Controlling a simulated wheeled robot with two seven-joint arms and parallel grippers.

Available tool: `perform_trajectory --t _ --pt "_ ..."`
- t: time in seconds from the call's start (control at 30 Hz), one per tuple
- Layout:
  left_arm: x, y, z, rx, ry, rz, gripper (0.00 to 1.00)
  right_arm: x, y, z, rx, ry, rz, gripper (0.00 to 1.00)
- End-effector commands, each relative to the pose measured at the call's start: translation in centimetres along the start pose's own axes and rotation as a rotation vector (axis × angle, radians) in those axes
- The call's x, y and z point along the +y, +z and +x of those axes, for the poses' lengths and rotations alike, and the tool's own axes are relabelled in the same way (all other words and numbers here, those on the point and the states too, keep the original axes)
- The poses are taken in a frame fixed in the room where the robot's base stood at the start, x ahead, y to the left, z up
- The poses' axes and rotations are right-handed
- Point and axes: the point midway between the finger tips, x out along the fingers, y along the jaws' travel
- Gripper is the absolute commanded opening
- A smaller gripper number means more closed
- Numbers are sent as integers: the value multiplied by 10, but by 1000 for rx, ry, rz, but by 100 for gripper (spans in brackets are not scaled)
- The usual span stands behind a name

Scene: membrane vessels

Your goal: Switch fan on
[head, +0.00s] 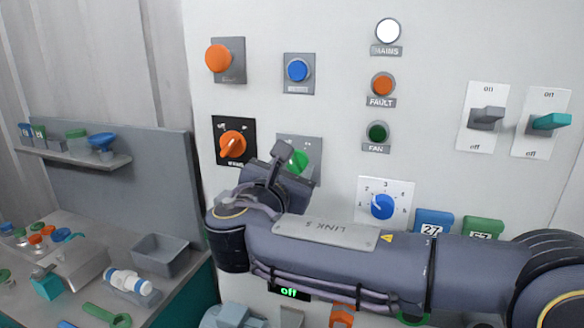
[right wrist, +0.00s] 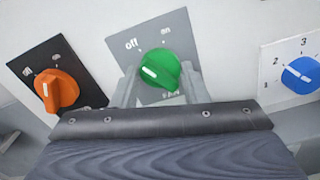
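The green fan knob (right wrist: 160,70) sits on a grey plate (right wrist: 178,28) marked "off" and "on". In the head view the knob (head: 299,160) is partly hidden by my right gripper (head: 285,160). In the right wrist view, the fingers of my right gripper (right wrist: 158,88) stand apart, one on each side of the knob, seemingly with small gaps. The dark green lamp labelled FAN (head: 377,132) looks unlit. My left gripper is not in view.
An orange rotary knob (head: 232,145) is close left of the fan knob. A blue numbered dial (head: 382,206) is to the right. Two lever switches (head: 487,117) (head: 549,122) are further right. A bench with a grey bin (head: 160,256) stands at left.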

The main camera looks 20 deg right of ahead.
Motion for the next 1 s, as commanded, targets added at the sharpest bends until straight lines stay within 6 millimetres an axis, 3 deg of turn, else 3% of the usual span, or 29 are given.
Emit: perform_trajectory --t 0.03,0.17,0.57,1.0 --pt "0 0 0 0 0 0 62 0 0 0 0 0 0 33" --pt "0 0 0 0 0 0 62 0 0 0 0 1 0 18" --pt "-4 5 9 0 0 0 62 0 -2 0 0 1 85 18" --pt "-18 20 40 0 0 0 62 -1 -4 0 0 1 454 18"
